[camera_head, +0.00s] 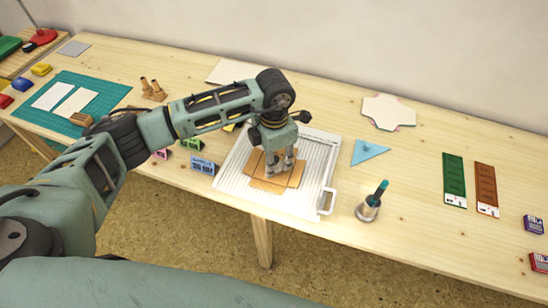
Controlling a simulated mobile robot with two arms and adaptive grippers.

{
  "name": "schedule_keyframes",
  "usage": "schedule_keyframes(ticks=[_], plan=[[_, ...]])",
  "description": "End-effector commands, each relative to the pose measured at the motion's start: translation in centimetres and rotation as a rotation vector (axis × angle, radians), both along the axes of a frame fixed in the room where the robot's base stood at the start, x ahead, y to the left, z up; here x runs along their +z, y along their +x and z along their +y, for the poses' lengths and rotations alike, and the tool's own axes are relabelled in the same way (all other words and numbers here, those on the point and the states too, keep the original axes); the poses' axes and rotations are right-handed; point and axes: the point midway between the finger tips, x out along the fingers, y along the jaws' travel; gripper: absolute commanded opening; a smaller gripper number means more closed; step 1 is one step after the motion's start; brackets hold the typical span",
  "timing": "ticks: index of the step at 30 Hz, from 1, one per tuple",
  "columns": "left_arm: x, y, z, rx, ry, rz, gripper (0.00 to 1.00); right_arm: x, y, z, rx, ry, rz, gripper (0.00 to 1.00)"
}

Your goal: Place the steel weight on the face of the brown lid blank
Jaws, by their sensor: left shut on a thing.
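The brown lid blank (294,177) lies flat, flaps spread, on a white ribbed board (235,172) near the middle of the table's front edge. My left gripper (278,167) points down over the middle of the blank. It is shut on a small grey thing, which looks like the steel weight, mostly hidden between the fingers. I cannot tell whether the weight touches the blank. My right gripper is not in view.
A cup with a dark green-handled tool (369,207) stands right of the board. A blue triangle (368,151) lies behind it. Green (454,178) and brown (486,188) strips lie at right. A green mat (72,100) is at left. Small stamp boxes (203,166) stand left of the board.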

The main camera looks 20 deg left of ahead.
Motion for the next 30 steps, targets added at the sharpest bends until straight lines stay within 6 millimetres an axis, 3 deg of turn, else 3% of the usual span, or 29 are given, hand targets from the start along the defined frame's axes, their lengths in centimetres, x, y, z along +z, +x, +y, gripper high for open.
schedule_keyframes(ticks=[2, 3, 9, 22, 30], plan=[[-0.3, 0.0, 0.0, 0.000, -0.001, -0.001, 0.00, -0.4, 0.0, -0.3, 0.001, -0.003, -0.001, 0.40], [-0.3, 0.0, 0.0, 0.000, 0.000, 0.000, 0.33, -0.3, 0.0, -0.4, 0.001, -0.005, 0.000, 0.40], [-0.2, 0.0, 0.0, 0.000, 0.000, 0.000, 0.51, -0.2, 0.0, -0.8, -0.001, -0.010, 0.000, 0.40], [0.6, 0.1, 0.0, 0.000, -0.001, -0.003, 0.51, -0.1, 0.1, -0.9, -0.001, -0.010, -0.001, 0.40], [5.9, 0.2, 0.0, 0.000, -0.001, -0.006, 0.51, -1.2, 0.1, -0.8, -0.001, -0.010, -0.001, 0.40]])
